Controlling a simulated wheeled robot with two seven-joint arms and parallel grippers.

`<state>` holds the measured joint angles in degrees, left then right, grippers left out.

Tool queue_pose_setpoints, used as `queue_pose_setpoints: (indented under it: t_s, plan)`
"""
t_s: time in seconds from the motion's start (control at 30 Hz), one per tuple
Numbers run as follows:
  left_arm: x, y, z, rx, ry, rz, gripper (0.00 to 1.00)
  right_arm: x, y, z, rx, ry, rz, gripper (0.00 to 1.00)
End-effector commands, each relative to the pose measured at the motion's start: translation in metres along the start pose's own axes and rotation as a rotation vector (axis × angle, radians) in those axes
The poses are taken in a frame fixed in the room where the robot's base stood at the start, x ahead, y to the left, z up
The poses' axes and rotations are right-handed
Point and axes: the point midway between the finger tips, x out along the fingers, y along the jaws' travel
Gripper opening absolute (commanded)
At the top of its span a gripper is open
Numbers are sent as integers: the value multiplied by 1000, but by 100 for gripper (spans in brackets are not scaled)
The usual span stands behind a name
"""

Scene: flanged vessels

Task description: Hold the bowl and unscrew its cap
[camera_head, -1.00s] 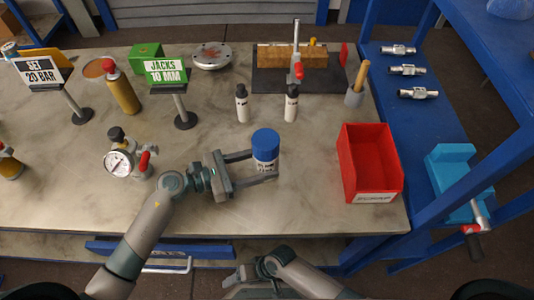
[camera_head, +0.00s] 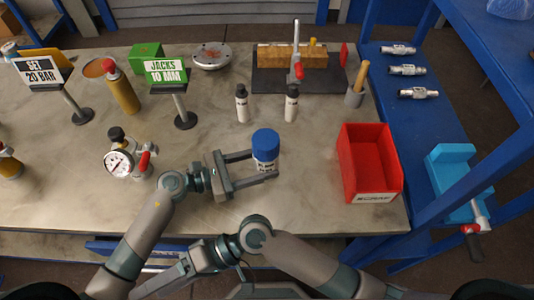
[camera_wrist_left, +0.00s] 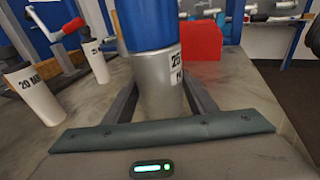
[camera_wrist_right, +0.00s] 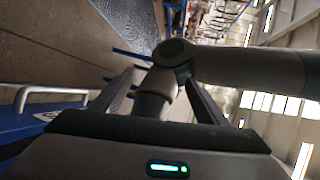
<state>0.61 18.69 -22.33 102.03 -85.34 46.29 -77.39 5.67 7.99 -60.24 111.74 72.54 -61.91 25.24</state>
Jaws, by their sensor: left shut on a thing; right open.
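The bowl is a small silver vessel (camera_wrist_left: 160,85) with a white label reading 25 and a blue cap (camera_head: 265,143) on its top. My left gripper (camera_head: 262,163) is shut on the silver body below the cap and holds it upright over the bench. In the left wrist view the body stands between the two fingers and the blue cap (camera_wrist_left: 148,22) is cut by the top edge. My right gripper (camera_head: 150,288) is open and empty at the front edge of the bench, low in the head view, pointing left, away from the bowl. A grey arm link of mine shows beyond its fingers in the right wrist view.
A red bin (camera_head: 368,165) stands to the right of the bowl. Two small white bottles (camera_head: 242,104) stand behind it. A gauge assembly (camera_head: 125,155) and sign stands (camera_head: 170,85) are to the left. The bench between bowl and bin is clear.

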Motion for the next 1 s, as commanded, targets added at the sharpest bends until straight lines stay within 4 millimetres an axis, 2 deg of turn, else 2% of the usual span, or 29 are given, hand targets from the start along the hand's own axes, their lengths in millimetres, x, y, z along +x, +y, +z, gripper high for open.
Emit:
queue_pose_setpoints:
  t_s: [0.1, 0.4, 0.47, 0.63, 0.73, 0.8, 0.87, 1.0]
  plan:
    - [0, 0, 0, 0, 0, 0, 34, -22, -35, -31, -99, 48, -70, 67]
    - [0, 0, 0, 0, 0, 0, 34, -82, -116, -103, -354, 201, -208, 67]
    - [0, 0, 0, 0, 0, 0, 34, -94, -131, -119, -407, 238, -226, 67]
    - [0, 0, 0, 0, 0, 0, 34, -124, -163, -173, -555, 355, -231, 67]
    - [0, 0, 0, 0, 0, 0, 34, -136, -170, -212, -621, 404, -177, 67]
    - [0, 0, 0, 0, 0, 0, 34, -138, -164, -235, -632, 380, -102, 67]
    - [0, 0, 0, 0, 0, 0, 34, -135, -152, -240, -607, 320, -31, 67]
    - [0, 0, 0, 0, 0, 1, 34, -138, -116, -240, -488, 162, 163, 67]
